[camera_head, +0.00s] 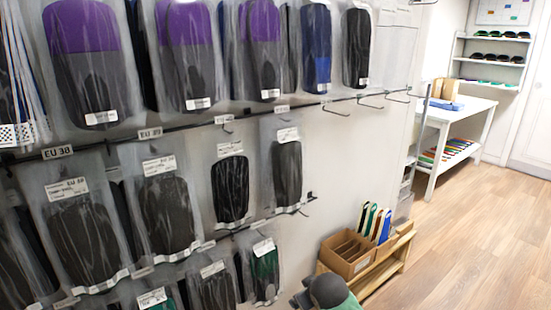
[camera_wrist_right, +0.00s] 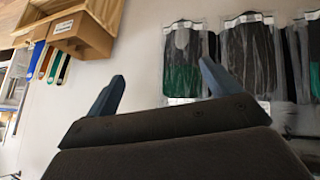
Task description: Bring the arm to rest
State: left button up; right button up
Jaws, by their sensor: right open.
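My right gripper (camera_wrist_right: 161,70) shows in the right wrist view with its two blue fingers wide apart. Nothing is between them. Behind the fingers are a pale wall and bagged dark insoles (camera_wrist_right: 185,60), apart from the fingers as far as I can tell. In the head view a dark rounded part of my own arm shows at the bottom edge; neither gripper can be made out there. My left gripper is in no view.
Bagged insoles (camera_head: 168,205) hang in rows on wall hooks at the left. A cardboard box (camera_head: 348,262) and colored insoles (camera_head: 375,222) stand on a low wooden bench (camera_head: 395,262). A white table (camera_head: 462,108) stands farther back. The wooden floor (camera_head: 480,240) at the right is clear.

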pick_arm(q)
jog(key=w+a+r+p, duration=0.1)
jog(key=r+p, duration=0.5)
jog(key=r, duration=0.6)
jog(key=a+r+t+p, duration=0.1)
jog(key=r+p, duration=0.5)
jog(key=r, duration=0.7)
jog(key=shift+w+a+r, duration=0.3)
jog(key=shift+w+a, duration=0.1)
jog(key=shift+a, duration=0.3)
pick_arm(e)
jog(key=s+d+m+g, duration=0.2)
jog(key=s, duration=1.7)
jog(key=s+d+m+g, duration=0.2)
jog(key=s+g, duration=0.1)
jog(key=s, duration=1.6)
jog(key=shift+s+g, duration=0.2)
jog(key=shift+g, duration=0.1)
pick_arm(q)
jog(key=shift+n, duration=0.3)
pick_arm(e)
jog(key=shift+d, duration=0.1)
